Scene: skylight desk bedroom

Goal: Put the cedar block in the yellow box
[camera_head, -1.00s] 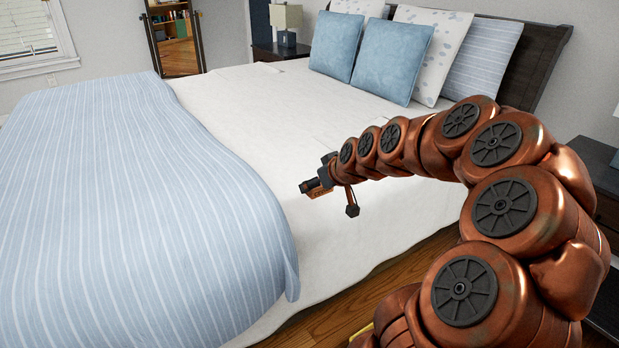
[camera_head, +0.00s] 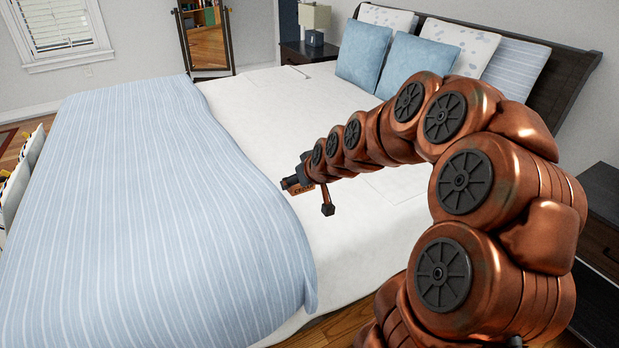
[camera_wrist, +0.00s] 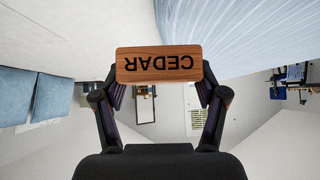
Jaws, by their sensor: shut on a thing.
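The cedar block (camera_wrist: 158,64) is a brown wooden block with the word CEDAR on its face, upside down in the wrist view. My gripper (camera_wrist: 160,82) is shut on it, with one finger at each end of the block. In the head view my gripper (camera_head: 292,185) is held out over the bed, and a small part of the block (camera_head: 302,191) shows at its tip. I cannot identify a yellow box in either current view.
A large bed with a white cover (camera_head: 270,115) and a striped blue blanket (camera_head: 150,200) fills the middle. Pillows (camera_head: 415,65) lie at its head. A nightstand (camera_head: 308,53) with a lamp and a standing mirror (camera_head: 206,45) are behind.

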